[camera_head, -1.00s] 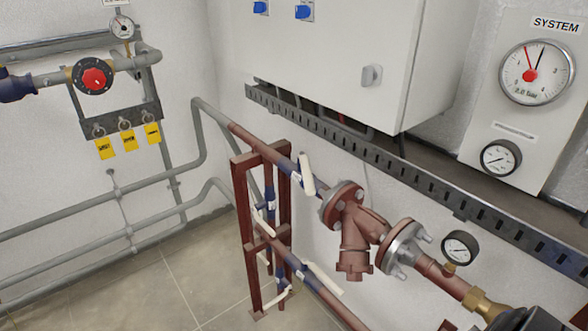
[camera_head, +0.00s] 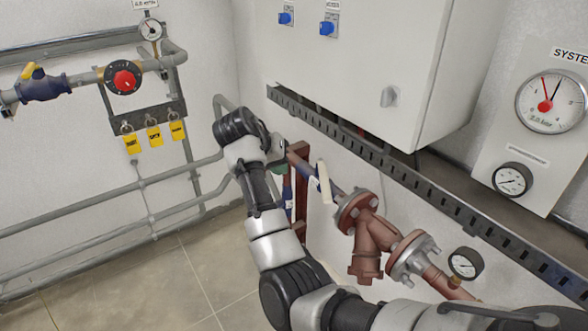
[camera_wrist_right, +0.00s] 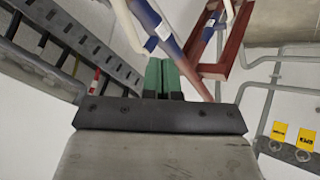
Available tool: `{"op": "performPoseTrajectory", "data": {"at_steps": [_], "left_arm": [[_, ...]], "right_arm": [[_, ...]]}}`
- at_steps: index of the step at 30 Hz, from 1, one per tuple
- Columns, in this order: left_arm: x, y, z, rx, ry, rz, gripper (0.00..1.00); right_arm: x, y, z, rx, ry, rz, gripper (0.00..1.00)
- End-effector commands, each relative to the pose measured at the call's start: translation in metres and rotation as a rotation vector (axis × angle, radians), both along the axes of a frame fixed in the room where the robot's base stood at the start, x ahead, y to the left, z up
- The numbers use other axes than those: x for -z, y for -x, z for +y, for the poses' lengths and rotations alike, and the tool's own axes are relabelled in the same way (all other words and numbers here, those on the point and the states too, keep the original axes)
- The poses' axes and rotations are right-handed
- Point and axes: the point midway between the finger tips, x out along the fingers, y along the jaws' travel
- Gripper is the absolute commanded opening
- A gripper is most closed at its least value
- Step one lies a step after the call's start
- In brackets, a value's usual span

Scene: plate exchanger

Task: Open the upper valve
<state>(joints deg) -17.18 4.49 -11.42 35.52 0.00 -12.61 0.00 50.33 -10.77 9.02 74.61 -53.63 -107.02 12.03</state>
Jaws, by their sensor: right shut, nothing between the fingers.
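The upper pipe's valve has a long white lever (camera_head: 323,182), which stands off the pipe at a slant beside the blue valve section (camera_head: 334,188). My right gripper (camera_head: 281,165) is just left of this lever, near the top of the red-brown stand, with its arm crossing the view from the lower right. In the right wrist view its green fingers (camera_wrist_right: 164,78) are shut together and empty. A white bar (camera_wrist_right: 127,28), likely the lever, passes left of the fingertips there, beside a blue pipe section (camera_wrist_right: 150,18). My left gripper does not show.
The red-brown stand (camera_head: 300,160) is partly hidden by my arm. A flanged red strainer (camera_head: 368,240) and a gauge (camera_head: 465,263) lie to the right. A white cabinet (camera_head: 400,50) and slotted rail (camera_head: 350,140) are above. The floor at left is clear.

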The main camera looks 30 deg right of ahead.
Motion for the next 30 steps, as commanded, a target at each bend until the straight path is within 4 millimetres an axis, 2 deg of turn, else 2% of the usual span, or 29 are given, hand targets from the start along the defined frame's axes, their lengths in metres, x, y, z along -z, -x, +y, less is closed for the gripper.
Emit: {"op": "performPoseTrajectory", "data": {"at_steps": [13,15,21,30], "left_arm": [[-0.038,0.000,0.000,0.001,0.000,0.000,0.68],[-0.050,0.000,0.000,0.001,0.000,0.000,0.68],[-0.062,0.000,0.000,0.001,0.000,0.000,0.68],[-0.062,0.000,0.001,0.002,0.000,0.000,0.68]], "right_arm": [[0.071,-0.008,-0.055,-0.001,0.001,0.006,0.00],[0.066,-0.001,-0.066,0.001,0.000,0.003,0.00],[0.069,0.008,-0.084,-0.001,0.000,0.002,0.00],[0.072,0.010,-0.088,-0.003,0.000,0.001,0.00]]}}
